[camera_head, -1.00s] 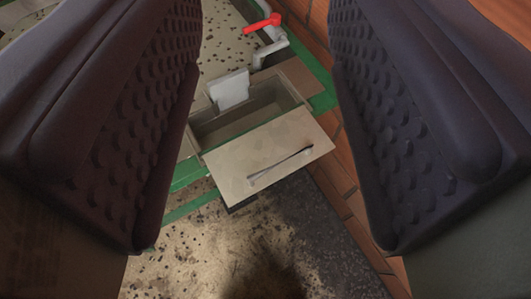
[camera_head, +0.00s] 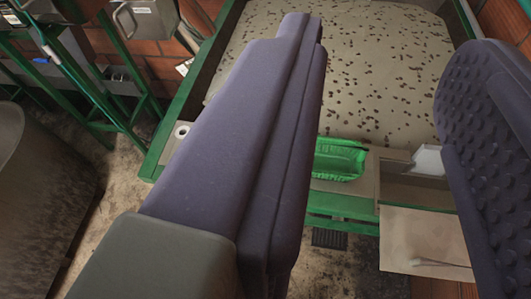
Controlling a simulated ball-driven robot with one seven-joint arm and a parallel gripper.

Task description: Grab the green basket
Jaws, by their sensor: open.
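The green basket (camera_head: 341,160) is a small bright green trough at the near edge of the speckled, green-framed tank (camera_head: 385,30). The left finger of my gripper (camera_head: 392,35) covers part of its left side. My gripper is open, with dark purple padded fingers wide apart and nothing between their pads. In the picture, the basket lies between the fingers, close beside the left one. It looks farther away than the fingers, with no contact visible.
Right of the basket is a grey-beige box with a front flap (camera_head: 425,240) and a thin rod on it. Green metal frames (camera_head: 120,95) and a large grey container (camera_head: 40,190) stand at left. Brick walls are behind. Some speckled floor is bare.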

